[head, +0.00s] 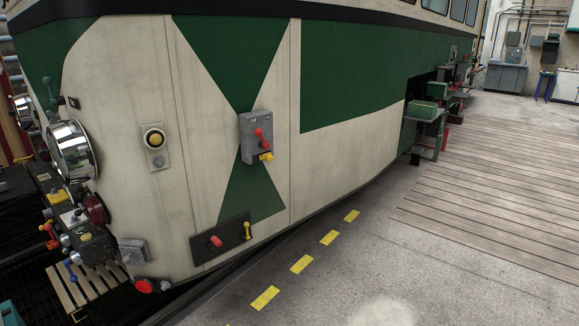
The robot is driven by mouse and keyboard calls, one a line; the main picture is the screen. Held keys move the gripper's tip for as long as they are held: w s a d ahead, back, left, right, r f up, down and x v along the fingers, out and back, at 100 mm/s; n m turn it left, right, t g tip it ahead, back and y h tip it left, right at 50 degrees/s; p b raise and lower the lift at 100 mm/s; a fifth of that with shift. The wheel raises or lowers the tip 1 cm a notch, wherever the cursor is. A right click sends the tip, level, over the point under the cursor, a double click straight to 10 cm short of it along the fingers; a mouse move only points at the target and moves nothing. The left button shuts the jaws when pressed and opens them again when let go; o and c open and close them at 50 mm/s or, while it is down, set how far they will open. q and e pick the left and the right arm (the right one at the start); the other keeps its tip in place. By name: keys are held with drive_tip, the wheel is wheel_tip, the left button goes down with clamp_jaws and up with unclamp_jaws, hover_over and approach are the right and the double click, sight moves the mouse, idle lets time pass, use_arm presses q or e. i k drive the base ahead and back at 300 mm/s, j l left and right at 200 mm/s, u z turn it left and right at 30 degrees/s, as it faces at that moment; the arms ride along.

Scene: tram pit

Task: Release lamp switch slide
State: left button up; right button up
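The tram's cream and green end wall carries several controls, and none has a label I can read. A pale plate with a yellow round button (155,139) is further left. I cannot tell for sure which one is the lamp switch slide. Neither gripper is in view.
A round chrome headlamp (71,151) and a cluster of coupler parts (79,221) stick out at the left, above a dark pit with a wooden slatted piece (81,287). Concrete floor with yellow dashes (302,264) lies clear at the right. A green machine (425,113) stands further back.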

sight(267, 157)
drive_tip(key=i+l+u, duration=0.45)
drive_tip(key=i, duration=1.95)
drive_tip(key=j, duration=0.15)
